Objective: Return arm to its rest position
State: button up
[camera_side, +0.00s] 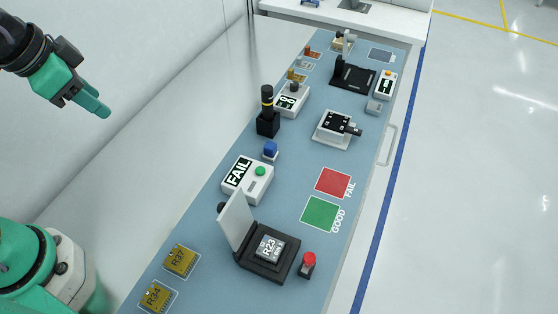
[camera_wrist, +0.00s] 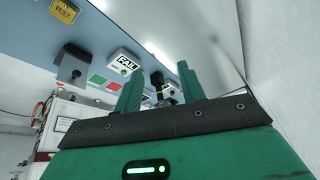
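My gripper (camera_side: 100,106) is at the upper left of the side view, raised and well away to the left of the blue work mat (camera_side: 215,215). It touches nothing there. In the wrist view its two green fingers stand apart with a gap between them (camera_wrist: 160,72), and nothing is held between them.
The black socket (camera_side: 283,262) has its lid (camera_side: 236,220) raised, with chip R23 (camera_side: 269,248) inside. Chips R37 (camera_side: 181,260) and R34 (camera_side: 155,297) lie left of it. The FAIL box (camera_side: 247,180) and red (camera_side: 333,183) and empty green (camera_side: 320,213) pads are beyond.

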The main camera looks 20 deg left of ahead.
jog(key=s+a+n+t+y, duration=0.1)
jog(key=s+a+n, duration=0.2)
jog(key=a+n, duration=0.2)
jog(key=shift+a, duration=0.75)
